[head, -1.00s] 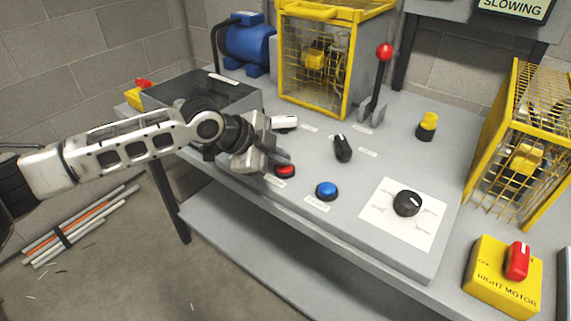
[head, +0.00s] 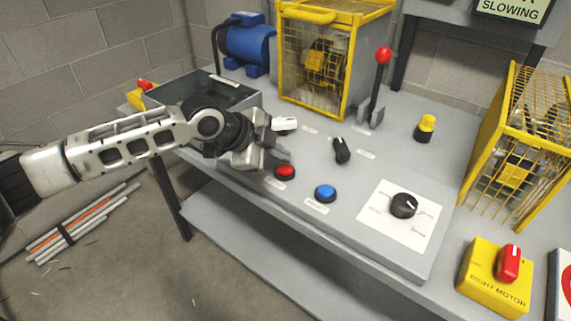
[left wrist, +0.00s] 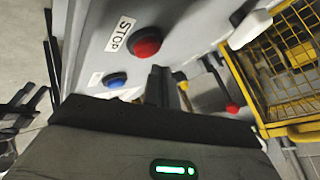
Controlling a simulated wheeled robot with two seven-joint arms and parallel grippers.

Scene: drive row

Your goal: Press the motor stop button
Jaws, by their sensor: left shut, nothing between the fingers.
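The red stop button (head: 285,172) sits on the sloped grey console, left of a blue button (head: 325,193). In the left wrist view the red button (left wrist: 145,43) stands beside a white label reading STOP (left wrist: 120,34), and the blue button (left wrist: 115,80) is near it. My left gripper (head: 280,156) is shut and empty. It hangs just above and behind the red button in the head view, apparently apart from it. How far the button is pressed in cannot be told. My right gripper is not in view.
The console (head: 295,215) also carries a black selector (head: 341,150), a black dial (head: 403,205) and a red-knobbed lever (head: 383,56). Yellow cages (head: 285,60) stand behind and at right. A yellow RIGHT MOTOR box (head: 492,280) is at lower right.

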